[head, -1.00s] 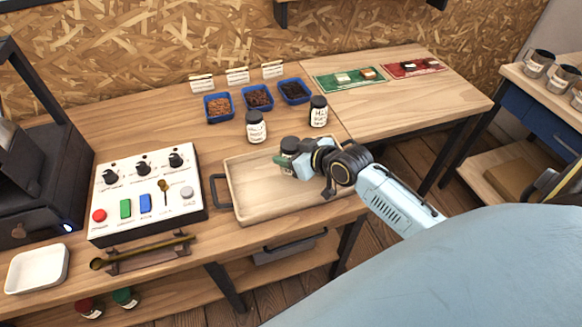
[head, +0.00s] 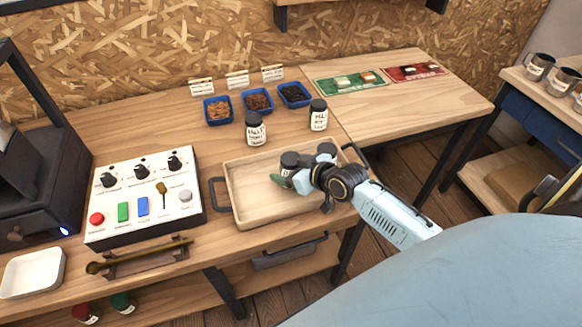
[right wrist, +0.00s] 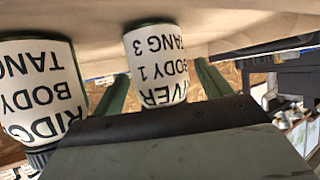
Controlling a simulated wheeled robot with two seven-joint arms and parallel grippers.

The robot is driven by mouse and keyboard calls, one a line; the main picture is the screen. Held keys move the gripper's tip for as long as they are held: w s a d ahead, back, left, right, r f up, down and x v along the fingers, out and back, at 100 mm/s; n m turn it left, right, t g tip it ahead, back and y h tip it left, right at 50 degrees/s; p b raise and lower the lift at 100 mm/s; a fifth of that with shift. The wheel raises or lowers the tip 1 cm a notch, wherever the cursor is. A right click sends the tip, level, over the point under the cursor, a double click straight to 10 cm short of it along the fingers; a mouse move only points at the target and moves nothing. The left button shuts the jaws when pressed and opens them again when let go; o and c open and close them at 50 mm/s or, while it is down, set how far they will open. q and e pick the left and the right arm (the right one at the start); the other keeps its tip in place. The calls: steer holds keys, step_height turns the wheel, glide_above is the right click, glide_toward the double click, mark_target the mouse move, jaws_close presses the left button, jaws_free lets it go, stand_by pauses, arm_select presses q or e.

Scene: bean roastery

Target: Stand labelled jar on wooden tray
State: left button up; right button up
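My right gripper (head: 287,181) is shut on a dark-lidded jar (head: 289,160) above the wooden tray (head: 240,217). The jar's white label reads "...IVER BODY 1 TANG 3", upside down in the right wrist view (right wrist: 163,70). Green fingers lie on both sides of it. It looks upright, its base close to the tray; I cannot tell whether it touches. A second jar (head: 326,149) stands at the tray's far right, partly hidden by my gripper; its label reads "RIDG... BODY TANG" in the right wrist view (right wrist: 42,85). My left gripper is not in view.
Two more labelled jars, one (head: 256,129) left and one (head: 319,115) right, stand behind the tray. Blue bean trays (head: 257,101) are farther back. A control panel (head: 145,200) is left of the tray. The tray's left half is clear.

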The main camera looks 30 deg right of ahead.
steer(key=shift+r, duration=0.15)
steer(key=p+v, duration=0.2)
steer(key=v, duration=1)
